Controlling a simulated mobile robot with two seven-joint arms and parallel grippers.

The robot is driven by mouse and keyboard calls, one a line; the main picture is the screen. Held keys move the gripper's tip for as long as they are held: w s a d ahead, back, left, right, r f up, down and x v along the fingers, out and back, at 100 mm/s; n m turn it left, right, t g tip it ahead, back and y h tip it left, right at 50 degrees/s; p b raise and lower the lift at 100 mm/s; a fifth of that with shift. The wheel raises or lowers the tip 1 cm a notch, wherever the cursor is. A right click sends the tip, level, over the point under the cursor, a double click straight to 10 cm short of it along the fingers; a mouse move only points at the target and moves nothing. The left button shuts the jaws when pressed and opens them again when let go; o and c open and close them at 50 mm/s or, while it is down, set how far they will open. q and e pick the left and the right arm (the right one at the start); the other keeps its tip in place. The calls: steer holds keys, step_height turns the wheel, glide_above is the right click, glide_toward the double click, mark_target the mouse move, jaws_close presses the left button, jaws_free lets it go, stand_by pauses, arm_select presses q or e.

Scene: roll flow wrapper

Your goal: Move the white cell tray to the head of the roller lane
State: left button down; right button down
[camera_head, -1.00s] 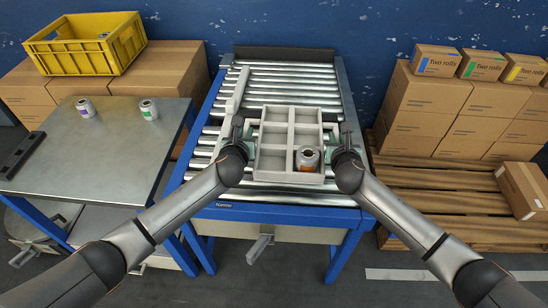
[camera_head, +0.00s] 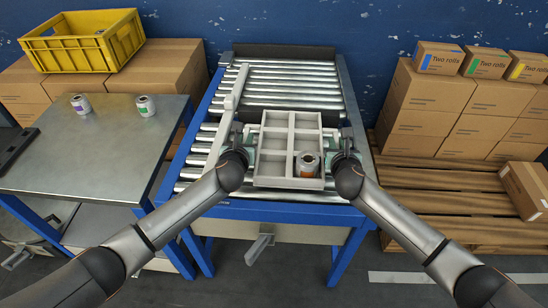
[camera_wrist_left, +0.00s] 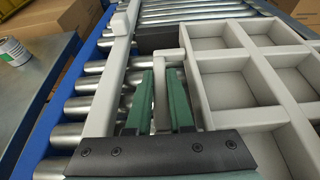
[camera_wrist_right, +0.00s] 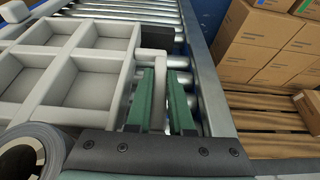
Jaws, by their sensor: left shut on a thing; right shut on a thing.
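The white cell tray (camera_head: 290,183) is a divided tray at the near end of the roller lane (camera_head: 292,84). My right gripper (camera_head: 334,152) is shut on the right handle (camera_wrist_right: 153,70). Whether the tray touches the rollers is unclear.
A pale guide bar (camera_head: 229,115) runs along the lane's left side. A dark plate (camera_head: 284,52) closes the far end. A steel table (camera_head: 105,150) with two rolls stands left; stacked cartons (camera_head: 430,100) and a pallet (camera_head: 440,190) stand right.

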arm_select(q)
steer(key=shift+f+b, duration=0.45)
steer(key=shift+f, duration=0.15)
arm_select(e)
steer(key=shift+f, duration=0.6)
arm_select(q)
steer(key=c, duration=0.8)
jaws_free()
steer(key=shift+r, duration=0.1)
arm_select(e)
steer(key=c, duration=0.8)
jaws_free()
steer(key=shift+r, duration=0.1)
arm_select(q)
steer(key=shift+s, duration=0.1)
steer(key=v, duration=1.2)
arm_select(e)
steer(key=shift+s, duration=0.1)
steer(key=v, duration=1.1)
steer(key=shift+s+r, duration=0.15)
steer(key=shift+s, duration=0.25)
